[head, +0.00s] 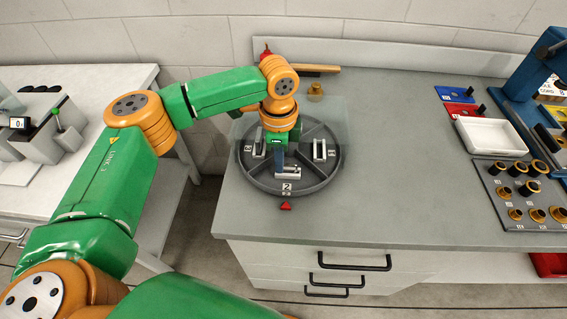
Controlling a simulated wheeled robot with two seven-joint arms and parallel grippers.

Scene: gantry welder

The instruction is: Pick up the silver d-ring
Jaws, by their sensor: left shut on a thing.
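My left gripper (279,163) points down over the front part of a round grey divided tray (246,181). It is shut on a small silver piece (290,172), taken to be the silver d-ring, at the compartment marked 2. The gripper hides part of the piece, and its exact shape is too small to make out. I cannot tell whether it touches the tray floor. My right gripper is not in view.
Other silver pieces stand in the tray's left (259,148) and right (320,149) compartments. A clear panel rises around the tray's back. A white bin (491,137) and a board of brass fittings (517,222) are at right. The bench middle is clear.

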